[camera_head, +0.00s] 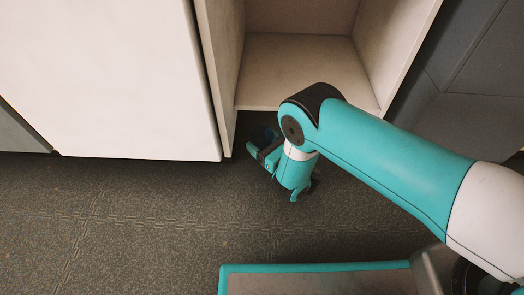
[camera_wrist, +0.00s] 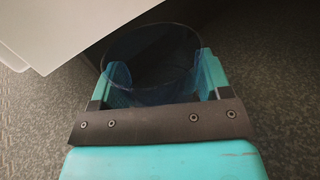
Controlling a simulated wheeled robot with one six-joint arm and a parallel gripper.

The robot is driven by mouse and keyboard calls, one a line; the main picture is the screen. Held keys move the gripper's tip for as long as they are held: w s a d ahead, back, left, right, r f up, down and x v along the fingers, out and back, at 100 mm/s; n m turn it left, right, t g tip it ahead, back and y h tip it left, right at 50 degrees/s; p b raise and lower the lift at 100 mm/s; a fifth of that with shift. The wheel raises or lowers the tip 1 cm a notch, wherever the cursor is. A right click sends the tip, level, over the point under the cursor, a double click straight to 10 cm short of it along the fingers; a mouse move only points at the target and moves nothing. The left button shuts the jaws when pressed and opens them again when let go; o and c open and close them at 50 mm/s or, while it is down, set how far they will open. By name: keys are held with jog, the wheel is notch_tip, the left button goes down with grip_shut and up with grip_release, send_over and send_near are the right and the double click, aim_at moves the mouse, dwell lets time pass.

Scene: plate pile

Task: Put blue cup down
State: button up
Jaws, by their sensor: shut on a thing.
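The blue cup (camera_wrist: 152,94) is dark, see-through and round-rimmed. In the wrist view it sits between the two teal fingers of my gripper (camera_wrist: 160,76), which is shut on it. In the head view my gripper (camera_head: 262,147) is low in front of the open cabinet, below the front edge of its shelf. A small dark blue part of the cup (camera_head: 267,132) shows there in the shadow. I cannot tell whether the cup's base touches anything.
An open cabinet shelf (camera_head: 300,70) is empty where it shows. A white cabinet door or panel (camera_head: 110,80) stands to the left; a pale panel (camera_wrist: 70,25) is close to the cup in the wrist view. The dark floor (camera_head: 120,215) is clear.

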notch_tip(320, 180, down, 3)
jog(key=shift+b, duration=0.75)
jog(key=shift+r, duration=0.2)
jog(key=shift+f, duration=0.15)
jog(key=o, duration=0.9)
jog(key=shift+s+d+r+p, duration=0.15)
jog(key=shift+r+p, duration=0.1)
jog(key=shift+p, duration=0.25)
jog(key=shift+s+d+r+p, duration=0.15)
jog(key=shift+d+p, duration=0.05)
jog(key=shift+p, duration=0.35)
jog(key=p+v, duration=0.2)
jog(key=v, duration=0.1)
jog(key=p+v, duration=0.3)
jog(key=v, duration=0.1)
jog(key=p+v, duration=0.3)
jog(key=v, duration=0.1)
jog(key=shift+f, duration=0.3)
